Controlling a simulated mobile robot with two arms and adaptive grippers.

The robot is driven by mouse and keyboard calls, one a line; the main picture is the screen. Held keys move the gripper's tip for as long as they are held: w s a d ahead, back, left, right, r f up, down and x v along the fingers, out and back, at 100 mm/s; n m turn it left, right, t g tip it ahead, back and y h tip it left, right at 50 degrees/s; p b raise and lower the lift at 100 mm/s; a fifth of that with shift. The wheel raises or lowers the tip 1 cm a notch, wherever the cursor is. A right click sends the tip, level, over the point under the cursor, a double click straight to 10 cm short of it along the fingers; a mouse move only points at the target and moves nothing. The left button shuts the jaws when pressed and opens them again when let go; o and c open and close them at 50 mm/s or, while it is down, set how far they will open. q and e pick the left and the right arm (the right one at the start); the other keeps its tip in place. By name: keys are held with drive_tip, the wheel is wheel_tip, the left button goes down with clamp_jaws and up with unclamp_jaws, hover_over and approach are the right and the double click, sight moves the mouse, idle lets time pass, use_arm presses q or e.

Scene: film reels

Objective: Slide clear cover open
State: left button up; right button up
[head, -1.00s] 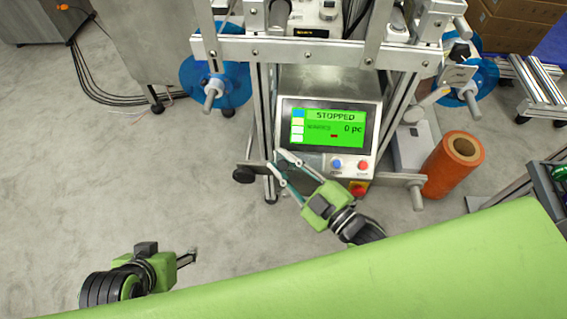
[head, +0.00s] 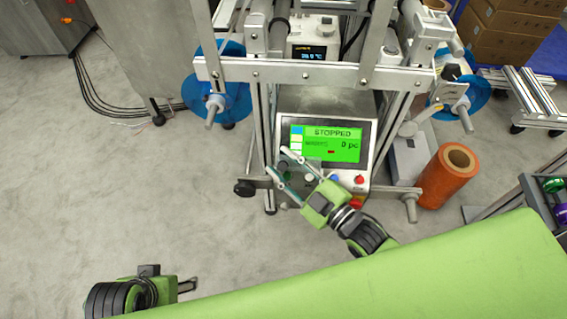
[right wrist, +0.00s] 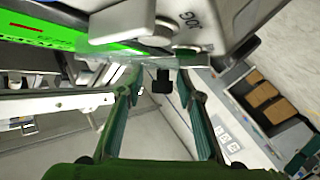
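The machine's control panel (head: 368,152) stands in the middle of the head view, its green screen (head: 326,144) reading STOPPED. My right gripper (head: 275,160) is at the panel's lower left, its two fingers spread apart. A faint see-through pane, likely the clear cover (right wrist: 112,72), shows by the left finger in the right wrist view; its full outline is hard to make out. I cannot tell whether the finger touches it. My right gripper (right wrist: 155,80) is also open there, with a black knob-like part between the fingers. My left gripper (head: 188,286) is low at the left, away from the machine.
Metal frame bars (head: 320,73) cross above the panel, with blue discs (head: 218,98) at the sides. An orange roll (head: 449,176) stands right of the machine. Brown boxes (head: 510,35) are at the back right. My green body covers the bottom.

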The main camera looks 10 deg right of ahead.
drive_tip(key=shift+r, duration=0.1)
drive_tip(key=v, duration=1.2)
